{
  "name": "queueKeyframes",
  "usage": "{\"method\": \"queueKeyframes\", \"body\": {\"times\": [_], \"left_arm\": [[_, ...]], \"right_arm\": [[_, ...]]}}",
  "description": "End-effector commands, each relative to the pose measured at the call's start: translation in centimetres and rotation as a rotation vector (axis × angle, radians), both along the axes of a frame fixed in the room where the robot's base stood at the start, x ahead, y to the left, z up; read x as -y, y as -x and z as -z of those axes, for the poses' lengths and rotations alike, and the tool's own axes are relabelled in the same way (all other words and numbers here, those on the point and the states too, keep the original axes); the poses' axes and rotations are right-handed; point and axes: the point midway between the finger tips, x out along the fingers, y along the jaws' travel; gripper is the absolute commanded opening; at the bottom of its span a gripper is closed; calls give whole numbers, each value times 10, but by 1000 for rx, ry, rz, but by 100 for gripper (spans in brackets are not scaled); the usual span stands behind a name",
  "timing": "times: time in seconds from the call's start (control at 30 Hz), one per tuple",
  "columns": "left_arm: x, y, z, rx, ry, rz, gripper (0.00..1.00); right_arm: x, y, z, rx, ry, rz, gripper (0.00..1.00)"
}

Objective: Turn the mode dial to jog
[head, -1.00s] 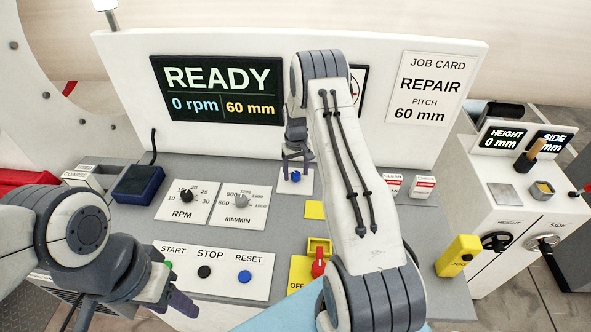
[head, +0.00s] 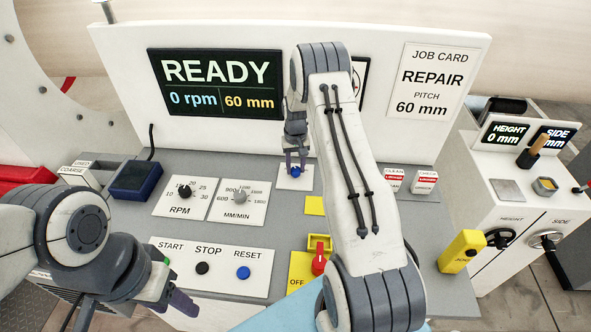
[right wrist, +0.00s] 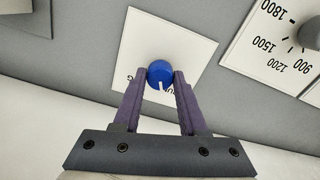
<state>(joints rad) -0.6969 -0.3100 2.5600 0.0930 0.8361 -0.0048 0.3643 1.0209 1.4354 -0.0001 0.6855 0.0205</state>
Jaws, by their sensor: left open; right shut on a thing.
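The mode dial is a small blue knob (head: 296,171) on a white plate (head: 285,183) behind my right forearm in the head view. In the right wrist view the blue knob (right wrist: 160,74) carries a white pointer mark, pointing toward the bottom of that picture. My right gripper (head: 294,166) reaches down onto it, and its two purple fingers (right wrist: 160,77) close on both sides of the knob. The plate's lettering is mostly hidden by the fingers. My left gripper (head: 172,303) is open and empty at the lower left, in front of the START button plate.
The RPM dial (head: 185,191) and MM/MIN dial (head: 240,197) sit left of the mode dial. A red switch (head: 319,262) and a yellow JOG box (head: 461,252) are nearer. The screen (head: 217,85) reads READY, 0 rpm, 60 mm.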

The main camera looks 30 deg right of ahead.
Motion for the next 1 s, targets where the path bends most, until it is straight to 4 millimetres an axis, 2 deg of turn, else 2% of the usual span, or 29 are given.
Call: {"method": "queueKeyframes", "body": {"times": [0.03,0.4,1.0], "left_arm": [[0,0,8,0,0,-1,50],[0,0,32,0,0,-5,50],[0,0,55,-1,0,-8,50]], "right_arm": [[0,-1,3,2,1,40,0],[0,0,2,2,1,390,0],[1,0,0,2,0,938,0]]}}
